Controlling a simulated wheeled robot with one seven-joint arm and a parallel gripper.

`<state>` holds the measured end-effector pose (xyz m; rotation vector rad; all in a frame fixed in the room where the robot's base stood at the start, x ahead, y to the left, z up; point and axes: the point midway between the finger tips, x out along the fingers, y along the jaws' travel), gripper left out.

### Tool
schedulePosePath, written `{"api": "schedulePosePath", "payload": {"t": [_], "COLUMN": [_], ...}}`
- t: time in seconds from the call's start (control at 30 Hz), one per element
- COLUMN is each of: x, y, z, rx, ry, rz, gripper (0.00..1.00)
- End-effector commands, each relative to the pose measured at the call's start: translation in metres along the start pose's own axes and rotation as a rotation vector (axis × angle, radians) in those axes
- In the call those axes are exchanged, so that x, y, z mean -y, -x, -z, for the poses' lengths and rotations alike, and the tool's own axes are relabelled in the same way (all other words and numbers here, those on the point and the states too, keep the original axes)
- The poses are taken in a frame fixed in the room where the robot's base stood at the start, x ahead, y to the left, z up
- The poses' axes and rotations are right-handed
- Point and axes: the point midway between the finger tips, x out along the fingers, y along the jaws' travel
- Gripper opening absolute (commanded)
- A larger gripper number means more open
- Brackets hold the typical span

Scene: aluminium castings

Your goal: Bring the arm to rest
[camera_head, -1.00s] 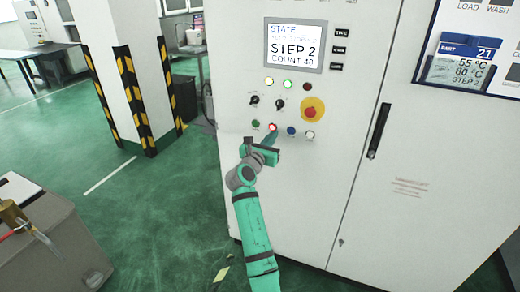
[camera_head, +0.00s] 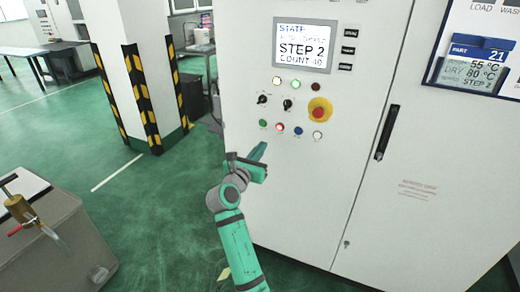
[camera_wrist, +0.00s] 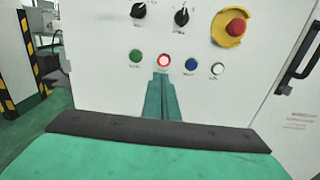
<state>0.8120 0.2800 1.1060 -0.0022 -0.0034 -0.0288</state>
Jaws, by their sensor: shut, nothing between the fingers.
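My gripper (camera_head: 259,153) is shut and empty in front of the white control cabinet (camera_head: 250,195), just below and left of the button row in the head view. In the wrist view my gripper (camera_wrist: 162,80) points at the panel, its fingertips just below the red button (camera_wrist: 164,60), which is lit. The red button also shows lit in the head view (camera_head: 280,127), clear of the fingers. A green button (camera_head: 263,123) sits left of it, with a blue button (camera_head: 297,130) and a white button (camera_head: 317,135) to the right.
A yellow-backed red emergency stop (camera_head: 319,112) and black knobs sit above the buttons. The screen (camera_head: 303,46) reads STEP 2, COUNT 40. A black door handle (camera_head: 387,132) is to the right. A striped pillar (camera_head: 138,95) and a grey box (camera_head: 60,245) stand left, with open green floor between.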

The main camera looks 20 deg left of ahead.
Motion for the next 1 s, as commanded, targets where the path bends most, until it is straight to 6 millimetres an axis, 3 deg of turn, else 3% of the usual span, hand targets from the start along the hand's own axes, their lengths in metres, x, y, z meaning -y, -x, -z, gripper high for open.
{"api": "schedulePosePath", "payload": {"t": [0.4, 0.53, 0.67, 0.8, 1.0], "x": [-0.002, 0.0, 0.006, 0.017, 0.038], "y": [0.001, 0.005, 0.019, 0.046, 0.091], "z": [0.001, 0.015, 0.056, 0.112, 0.179], "rx": [0.0, -0.015, -0.057, -0.119, -0.199], "ry": [-0.001, -0.042, -0.171, -0.38, -0.691], "rz": [-0.003, -0.014, -0.043, -0.075, -0.089], "gripper": [0.0, 0.0, 0.0, 0.0, 0.0]}}
